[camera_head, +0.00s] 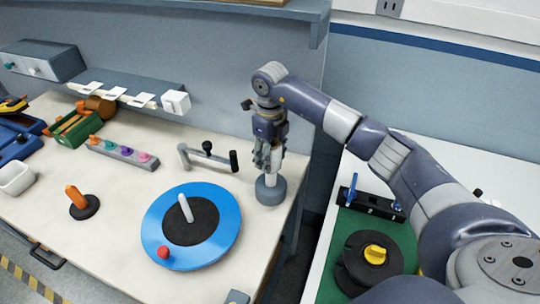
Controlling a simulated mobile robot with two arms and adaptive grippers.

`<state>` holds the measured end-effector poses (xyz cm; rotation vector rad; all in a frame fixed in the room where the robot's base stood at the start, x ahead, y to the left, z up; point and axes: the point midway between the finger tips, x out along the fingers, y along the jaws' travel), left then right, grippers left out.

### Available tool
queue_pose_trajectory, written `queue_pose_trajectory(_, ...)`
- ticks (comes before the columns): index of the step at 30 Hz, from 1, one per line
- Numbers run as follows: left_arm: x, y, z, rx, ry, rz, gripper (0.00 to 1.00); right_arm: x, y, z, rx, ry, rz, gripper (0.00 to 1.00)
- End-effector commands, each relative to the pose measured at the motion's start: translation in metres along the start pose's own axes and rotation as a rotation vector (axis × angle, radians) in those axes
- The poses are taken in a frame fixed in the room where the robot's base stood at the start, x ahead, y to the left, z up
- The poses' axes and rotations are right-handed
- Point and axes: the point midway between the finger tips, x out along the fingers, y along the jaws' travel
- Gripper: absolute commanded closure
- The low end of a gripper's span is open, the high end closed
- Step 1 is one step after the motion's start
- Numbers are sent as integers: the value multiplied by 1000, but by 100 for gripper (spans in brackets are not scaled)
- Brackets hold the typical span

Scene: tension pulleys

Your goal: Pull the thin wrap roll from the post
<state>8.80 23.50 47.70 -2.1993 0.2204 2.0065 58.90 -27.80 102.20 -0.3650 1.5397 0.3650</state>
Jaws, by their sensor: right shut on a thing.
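My right gripper (268,166) points down at the right end of the bench, directly above a round grey base (270,190). It is shut on a slim, pale piece (276,158), which looks like the thin wrap roll. The fingers cover much of it. I cannot tell whether the roll is still around a post or clear of it, as the gripper hides the space above the base. My left gripper is not in view.
A blue disc (226,221) with a white upright pin lies left of the gripper. A grey handle-like bracket (184,158) stands behind it. An orange peg (75,196) stands farther left. A green board (330,254) lies on the right-hand table, across a gap.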

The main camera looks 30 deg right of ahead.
Motion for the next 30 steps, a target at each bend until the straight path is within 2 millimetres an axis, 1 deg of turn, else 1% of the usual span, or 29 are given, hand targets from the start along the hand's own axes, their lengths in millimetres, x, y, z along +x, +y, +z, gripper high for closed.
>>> queue_pose_trajectory(5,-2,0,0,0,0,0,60,-4,0,0,-1,-1,0,79)
queue_pose_trajectory(24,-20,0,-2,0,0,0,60,-35,0,0,-1,0,0,79)
queue_pose_trajectory(30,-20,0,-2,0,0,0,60,-35,0,0,-1,0,1,79)
